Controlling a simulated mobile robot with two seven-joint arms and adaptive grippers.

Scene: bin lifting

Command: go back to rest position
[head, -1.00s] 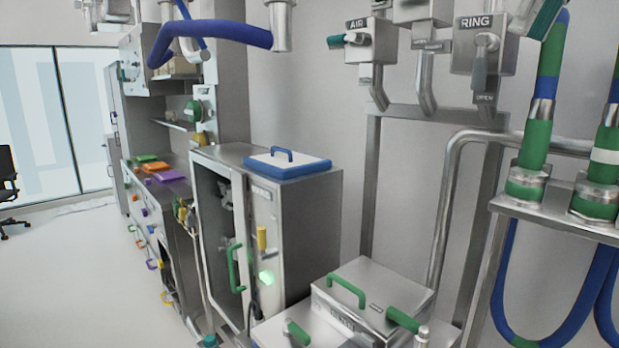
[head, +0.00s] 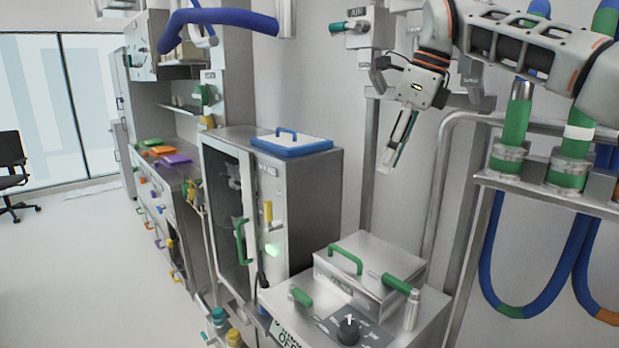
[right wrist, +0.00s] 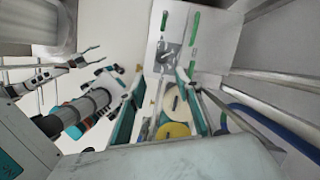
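My right gripper (head: 385,166) hangs in the upper right of the head view, its fingers pointing down and a little left. It is above the steel box with the green handle (head: 366,272) and apart from it. In the right wrist view its two fingers (right wrist: 161,74) stand apart, with no object clearly held between them. My left gripper is outside the head view. Part of my other arm (right wrist: 85,112) shows at the left of the right wrist view, with what looks like its gripper (right wrist: 95,58); its opening is unclear.
A steel cabinet (head: 307,217) with a blue-rimmed lid (head: 291,147) on top stands left of the box. Hoses in green and blue (head: 514,125) hang from a rack (head: 540,196) at the right. Open floor (head: 75,270) lies at the left.

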